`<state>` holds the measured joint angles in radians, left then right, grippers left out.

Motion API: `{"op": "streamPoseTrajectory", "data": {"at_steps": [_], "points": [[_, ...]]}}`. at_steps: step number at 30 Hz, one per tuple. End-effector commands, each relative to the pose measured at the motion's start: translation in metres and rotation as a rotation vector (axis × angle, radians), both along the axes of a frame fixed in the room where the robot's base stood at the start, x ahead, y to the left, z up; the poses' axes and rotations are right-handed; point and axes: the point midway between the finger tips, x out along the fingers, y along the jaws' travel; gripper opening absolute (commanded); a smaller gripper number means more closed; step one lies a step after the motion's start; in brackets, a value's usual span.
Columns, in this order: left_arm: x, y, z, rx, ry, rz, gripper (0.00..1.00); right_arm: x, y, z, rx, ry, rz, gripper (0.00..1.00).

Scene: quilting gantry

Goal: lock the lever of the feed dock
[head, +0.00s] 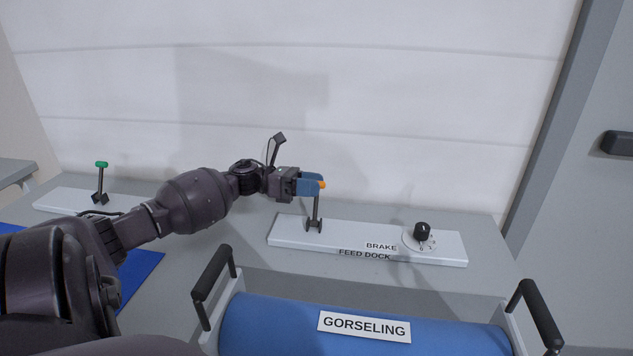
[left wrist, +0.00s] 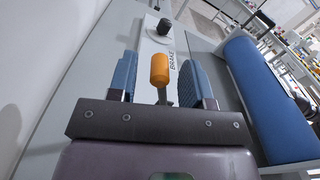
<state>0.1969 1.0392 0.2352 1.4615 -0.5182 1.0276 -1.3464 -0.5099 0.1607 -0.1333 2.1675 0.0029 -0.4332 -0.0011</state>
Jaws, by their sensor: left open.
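The feed dock (head: 290,234) is a white panel on the grey surface, labelled FEED DOCK and BRAKE. Its lever (head: 315,208) stands upright near the panel's left end, with a dark stem and an orange tip. The orange tip (left wrist: 159,70) also shows in the left wrist view. My left gripper (head: 312,185) is at the top of the lever. In the left wrist view my left gripper (left wrist: 160,85) is open, with a blue finger on each side of the orange tip and gaps between. My right gripper is not in view.
A black brake knob (head: 422,231) sits on the panel's right part. In front is a blue roll (head: 270,312) labelled GORSELING, between two black handles (head: 212,273). Another white panel with a green-tipped lever (head: 101,166) stands at the left. A white wall rises behind.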

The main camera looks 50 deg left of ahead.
Motion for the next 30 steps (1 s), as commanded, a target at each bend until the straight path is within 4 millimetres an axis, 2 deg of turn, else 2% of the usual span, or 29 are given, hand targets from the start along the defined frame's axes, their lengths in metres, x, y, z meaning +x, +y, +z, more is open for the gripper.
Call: {"op": "streamPoseTrajectory", "data": {"at_steps": [4,13,22,30], "points": [[0.0049,-0.0062,0.0,0.001,0.0,-0.001,0.46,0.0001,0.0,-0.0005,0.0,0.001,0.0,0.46],[0.0058,-0.0071,0.0002,0.001,-0.001,0.0,0.46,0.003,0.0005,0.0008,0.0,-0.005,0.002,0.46],[0.0057,-0.0069,0.0001,0.001,-0.001,0.0,0.0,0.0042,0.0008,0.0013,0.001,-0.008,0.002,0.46],[0.0055,-0.0068,0.0002,0.003,-0.004,0.001,0.0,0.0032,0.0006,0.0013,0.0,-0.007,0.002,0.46]]}}
